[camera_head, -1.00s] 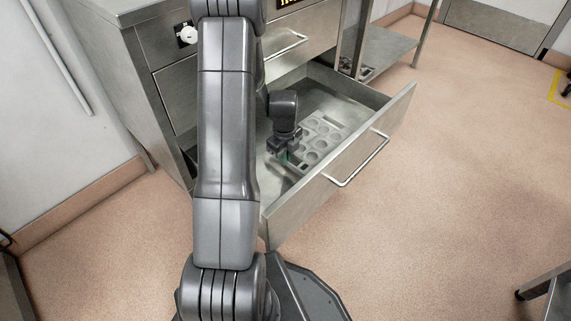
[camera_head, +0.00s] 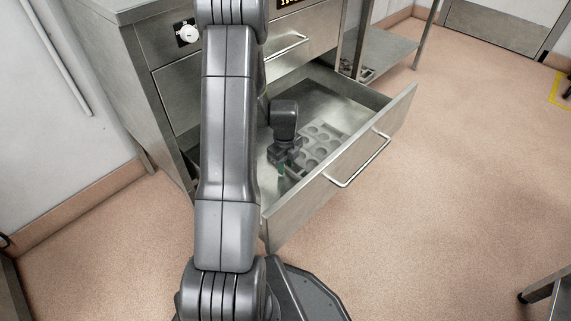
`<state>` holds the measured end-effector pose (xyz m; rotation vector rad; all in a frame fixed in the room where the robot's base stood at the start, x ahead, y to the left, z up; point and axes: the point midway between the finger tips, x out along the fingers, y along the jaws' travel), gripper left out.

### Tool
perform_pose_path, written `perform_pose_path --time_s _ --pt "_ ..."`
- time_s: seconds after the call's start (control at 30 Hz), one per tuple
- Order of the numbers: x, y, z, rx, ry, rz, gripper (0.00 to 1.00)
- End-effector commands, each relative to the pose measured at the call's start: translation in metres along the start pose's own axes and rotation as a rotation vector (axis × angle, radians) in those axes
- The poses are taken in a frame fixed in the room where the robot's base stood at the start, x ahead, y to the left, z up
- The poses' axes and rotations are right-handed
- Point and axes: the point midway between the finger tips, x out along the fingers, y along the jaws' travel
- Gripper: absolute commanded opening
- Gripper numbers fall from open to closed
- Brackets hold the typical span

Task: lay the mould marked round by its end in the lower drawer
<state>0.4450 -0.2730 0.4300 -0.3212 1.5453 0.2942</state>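The lower drawer (camera_head: 345,165) of the steel cabinet is pulled out. A grey mould (camera_head: 322,137) with several round cavities lies inside it, near the drawer's front panel. My gripper (camera_head: 283,168) is down inside the drawer at the left end of the mould. Its fingertips are small and partly hidden, with a bit of green showing between or beside them. I cannot tell whether the fingers touch the mould or how far apart they are. My own arm hides the left part of the drawer.
The steel cabinet (camera_head: 130,60) has a white knob (camera_head: 188,34) and a closed upper drawer above the open one. A steel table (camera_head: 385,45) stands behind at the right. The floor (camera_head: 450,190) right of the drawer is clear.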

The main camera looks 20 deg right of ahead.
Motion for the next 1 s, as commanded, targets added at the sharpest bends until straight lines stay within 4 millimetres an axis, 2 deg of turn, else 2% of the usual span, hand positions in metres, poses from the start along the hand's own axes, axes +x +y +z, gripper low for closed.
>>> perform_pose_path --time_s 0.17,0.4,0.6,0.77,1.0 --pt "-0.023 -0.001 0.001 0.0 -0.002 -0.002 0.28" --pt "-0.077 -0.001 0.001 0.0 -0.003 -0.003 0.28" --pt "-0.11 0.0 0.0 0.0 -0.002 -0.002 0.28" --pt "-0.121 0.0 0.0 0.0 0.0 0.0 0.28" --pt "-0.122 0.0 0.0 0.0 0.0 0.0 0.28"
